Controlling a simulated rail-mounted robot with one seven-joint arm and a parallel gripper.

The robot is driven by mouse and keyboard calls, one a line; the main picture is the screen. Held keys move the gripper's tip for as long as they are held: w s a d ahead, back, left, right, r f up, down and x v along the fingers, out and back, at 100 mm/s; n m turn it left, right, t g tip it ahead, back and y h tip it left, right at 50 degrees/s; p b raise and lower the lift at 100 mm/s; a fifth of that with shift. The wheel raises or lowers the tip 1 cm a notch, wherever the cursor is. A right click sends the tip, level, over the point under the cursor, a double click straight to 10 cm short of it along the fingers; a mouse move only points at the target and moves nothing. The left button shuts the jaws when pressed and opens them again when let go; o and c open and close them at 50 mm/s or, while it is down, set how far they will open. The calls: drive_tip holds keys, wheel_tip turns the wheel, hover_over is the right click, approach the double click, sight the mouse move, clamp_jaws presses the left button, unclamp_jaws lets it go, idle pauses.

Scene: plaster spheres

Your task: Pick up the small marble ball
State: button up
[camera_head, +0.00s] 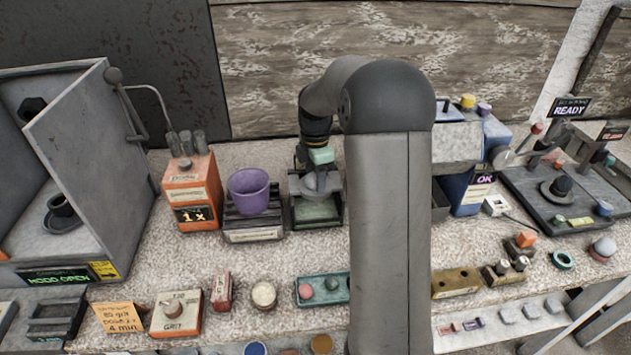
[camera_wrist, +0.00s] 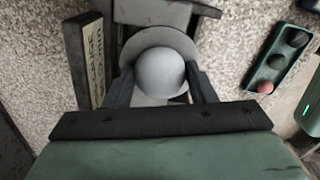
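A smooth pale grey ball (camera_wrist: 160,72) sits between the two fingers of my gripper (camera_wrist: 160,82) in the wrist view. I cannot tell whether the fingertips touch its sides. A round grey dish or disc (camera_wrist: 181,42) shows behind the ball. In the head view my gripper (camera_head: 318,180) points down at the dark-framed stand with a green pad (camera_head: 316,209); the ball is not clearly seen there. A teal tray (camera_head: 318,301) holds a pink ball (camera_head: 305,291) and a dark grey ball (camera_head: 332,284). The tray's right end is near my arm. No marble veining is clear.
A purple cup (camera_head: 249,190) on a labelled stand and an orange box (camera_head: 192,190) are left of my gripper. A pale round jar (camera_head: 264,295) and a grit box (camera_head: 176,314) stand in front. A blue device (camera_head: 466,190) stands right. My arm hides the middle.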

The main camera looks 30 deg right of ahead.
drive_tip(key=c, duration=0.5)
drive_tip(key=shift+r, duration=0.15)
drive_tip(key=shift+r, duration=0.25)
wheel_tip(320, 180, up, 2)
drive_tip(key=shift+r, duration=0.1)
drive_tip(key=s+a+r+b, duration=0.3)
drive_tip(key=s+a+r, duration=0.5)
drive_tip(key=s+r, duration=0.2)
drive_tip(key=shift+s+a, duration=0.35)
drive_tip(key=shift+s, duration=0.2)
